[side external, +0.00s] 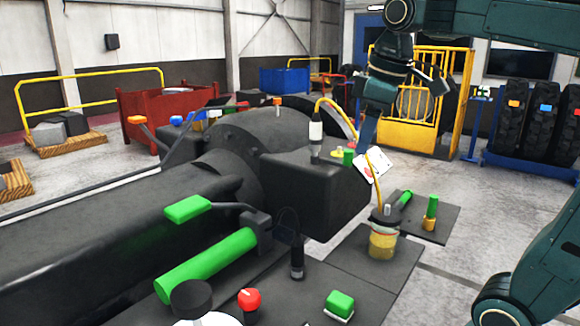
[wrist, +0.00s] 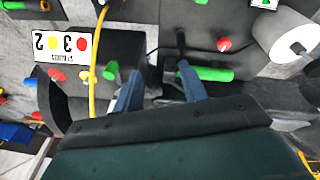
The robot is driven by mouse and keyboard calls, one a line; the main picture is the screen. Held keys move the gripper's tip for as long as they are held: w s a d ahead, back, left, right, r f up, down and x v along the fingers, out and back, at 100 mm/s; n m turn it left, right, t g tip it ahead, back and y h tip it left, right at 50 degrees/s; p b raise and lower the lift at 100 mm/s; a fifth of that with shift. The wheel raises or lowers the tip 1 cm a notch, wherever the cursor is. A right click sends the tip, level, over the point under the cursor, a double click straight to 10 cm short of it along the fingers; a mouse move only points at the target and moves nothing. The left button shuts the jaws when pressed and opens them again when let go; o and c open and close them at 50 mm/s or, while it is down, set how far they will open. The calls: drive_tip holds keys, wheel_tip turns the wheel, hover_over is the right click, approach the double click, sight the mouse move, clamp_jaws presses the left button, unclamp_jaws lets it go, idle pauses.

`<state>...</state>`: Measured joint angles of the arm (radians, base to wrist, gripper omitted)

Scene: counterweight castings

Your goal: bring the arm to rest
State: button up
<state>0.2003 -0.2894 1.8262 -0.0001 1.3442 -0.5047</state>
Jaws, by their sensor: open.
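My arm is dark teal and comes in from the upper right of the side external view. My gripper (side external: 368,132) points down above the right end of the large black casting (side external: 318,185), near a white card (side external: 374,165) and a yellow hose (side external: 376,180). In the wrist view my gripper (wrist: 159,82) shows two blue fingers spread apart with nothing held between them. Whether a fingertip touches anything is hard to tell.
A yellow guard (side external: 418,105) stands behind.

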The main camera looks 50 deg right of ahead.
drive_tip(key=s+a+f+m+t, duration=0.2)
drive_tip(key=s+a+f, duration=0.3)
drive_tip(key=s+f, duration=0.5)
wheel_tip(320, 180, down, 2)
drive_tip(key=shift+a+f+m+t+y, duration=0.1)
drive_tip(key=shift+a+m+t+y, duration=0.25)
drive_tip(key=shift+m, duration=0.35)
drive_tip(key=shift+s, duration=0.1)
